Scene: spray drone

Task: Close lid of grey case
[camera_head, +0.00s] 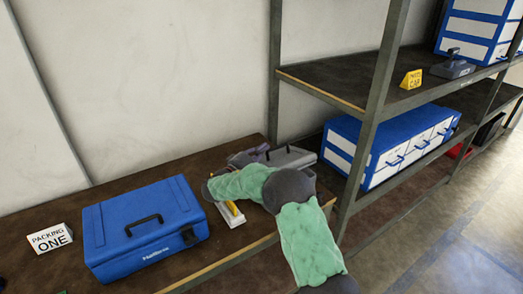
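The grey case (288,158) lies on the brown bench at the back, beside the shelf post. A dark handle shows on its upper side. My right arm covers its front part, so I cannot tell how far its lid is open. My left gripper is not in view.
A shut blue case (120,218) and a "PACKING ONE" sign (49,239) stand on the bench at left. A white item (231,219) with a yellow part lies below my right forearm. A metal shelf with blue-and-white drawers (345,133) bounds the right side.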

